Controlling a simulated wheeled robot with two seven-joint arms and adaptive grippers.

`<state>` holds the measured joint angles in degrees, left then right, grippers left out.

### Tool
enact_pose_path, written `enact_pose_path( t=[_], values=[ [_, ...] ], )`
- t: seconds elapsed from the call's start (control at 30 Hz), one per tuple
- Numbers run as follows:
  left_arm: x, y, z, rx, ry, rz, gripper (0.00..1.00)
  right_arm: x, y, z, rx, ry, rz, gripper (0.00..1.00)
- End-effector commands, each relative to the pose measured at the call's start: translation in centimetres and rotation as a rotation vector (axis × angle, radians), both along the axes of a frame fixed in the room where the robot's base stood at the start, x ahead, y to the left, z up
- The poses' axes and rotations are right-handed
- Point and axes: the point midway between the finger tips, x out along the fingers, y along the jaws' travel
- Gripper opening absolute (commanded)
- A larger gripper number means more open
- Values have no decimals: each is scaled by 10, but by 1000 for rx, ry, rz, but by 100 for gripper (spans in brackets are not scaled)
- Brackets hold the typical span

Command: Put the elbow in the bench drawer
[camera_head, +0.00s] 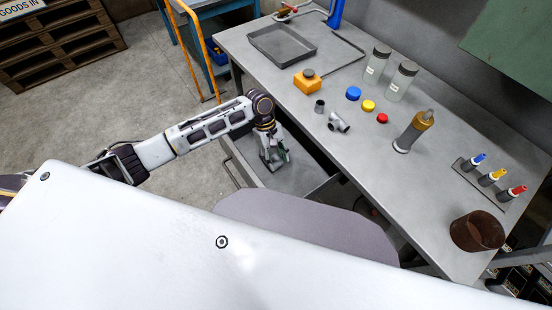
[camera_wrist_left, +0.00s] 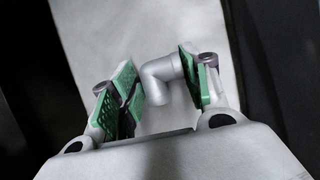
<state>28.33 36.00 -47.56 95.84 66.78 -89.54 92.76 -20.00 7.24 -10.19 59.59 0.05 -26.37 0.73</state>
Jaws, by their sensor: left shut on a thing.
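My left gripper (camera_head: 274,158) reaches down into the open bench drawer (camera_head: 305,172), which is pulled out from the near side of the bench. In the left wrist view my left gripper (camera_wrist_left: 160,88) is shut on the elbow (camera_wrist_left: 158,82), a light grey bent pipe piece between its green pads. Behind the elbow is the plain pale drawer floor (camera_wrist_left: 140,35). In the head view the gripper hides the elbow. I cannot tell whether the elbow touches the drawer floor. My right gripper is not in view.
On the bench (camera_head: 365,155) are a grey tee pipe (camera_head: 339,122), a short dark coupling (camera_head: 320,106), coloured caps (camera_head: 353,93), two clear jars (camera_head: 377,63) and an empty tray (camera_head: 282,44). A brown pot (camera_head: 477,231) stands at the near right. The drawer floor around the gripper looks clear.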

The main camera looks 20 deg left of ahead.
Motion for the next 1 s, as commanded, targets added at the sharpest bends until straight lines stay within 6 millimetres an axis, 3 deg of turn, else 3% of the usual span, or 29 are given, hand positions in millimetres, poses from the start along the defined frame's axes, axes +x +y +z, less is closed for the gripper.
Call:
enact_pose_path(
  t=[0.23, 0.57, 0.6, 0.7, 0.77, 1.0],
  values=[
    [0, -1, -2, -1, -2, 0, 17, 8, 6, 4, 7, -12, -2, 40],
    [0, -1, -4, -2, -1, 0, 17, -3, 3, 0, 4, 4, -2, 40],
    [0, -1, -4, -2, 0, -1, 50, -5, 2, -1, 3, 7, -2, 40],
    [0, 0, -4, -2, 0, -1, 63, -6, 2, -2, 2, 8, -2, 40],
    [0, 0, -4, -1, -1, -1, 68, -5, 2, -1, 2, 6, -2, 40],
    [0, 0, -4, -1, -1, -1, 68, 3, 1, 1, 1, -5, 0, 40]
  ],
)
